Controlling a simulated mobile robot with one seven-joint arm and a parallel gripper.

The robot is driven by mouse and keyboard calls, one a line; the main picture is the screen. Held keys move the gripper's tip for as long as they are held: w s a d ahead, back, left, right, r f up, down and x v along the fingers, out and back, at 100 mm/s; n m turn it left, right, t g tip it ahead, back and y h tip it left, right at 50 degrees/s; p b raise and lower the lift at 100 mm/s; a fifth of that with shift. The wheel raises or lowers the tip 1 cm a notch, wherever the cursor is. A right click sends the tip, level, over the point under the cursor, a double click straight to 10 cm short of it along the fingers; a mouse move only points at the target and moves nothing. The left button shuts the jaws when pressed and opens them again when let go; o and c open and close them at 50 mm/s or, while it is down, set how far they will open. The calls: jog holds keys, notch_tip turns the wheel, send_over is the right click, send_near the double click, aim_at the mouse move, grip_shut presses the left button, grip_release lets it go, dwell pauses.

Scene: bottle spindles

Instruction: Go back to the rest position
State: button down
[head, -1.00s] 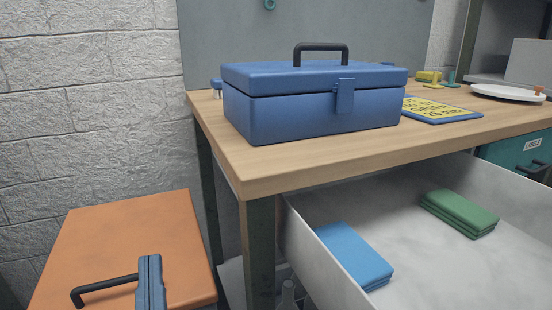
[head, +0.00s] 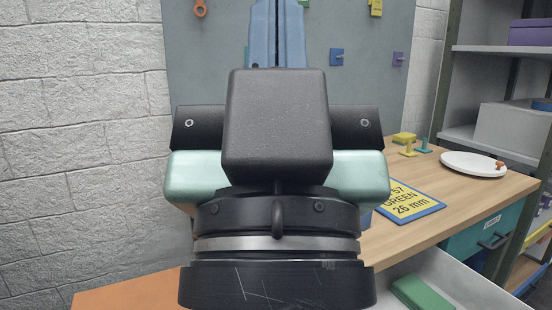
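My gripper (head: 277,35) rises in the upper middle of the head view, seen from behind. Its two blue fingers stand upright side by side, close together, with only a thin line between them. I see nothing held between them, but their tips meet the top edge of the picture. The bulky black and pale green hand below them fills the middle. It hides most of the left part of the workbench (head: 460,215); the blue toolbox there is covered.
A yellow sign (head: 410,203), a white plate (head: 473,164) and small yellow and green pieces lie on the bench. The pegboard (head: 215,75) stands behind. An orange surface (head: 125,292) shows lower left. Shelves (head: 495,50) stand right.

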notch_tip(320, 180, up, 31)
jog(key=p, duration=2.9)
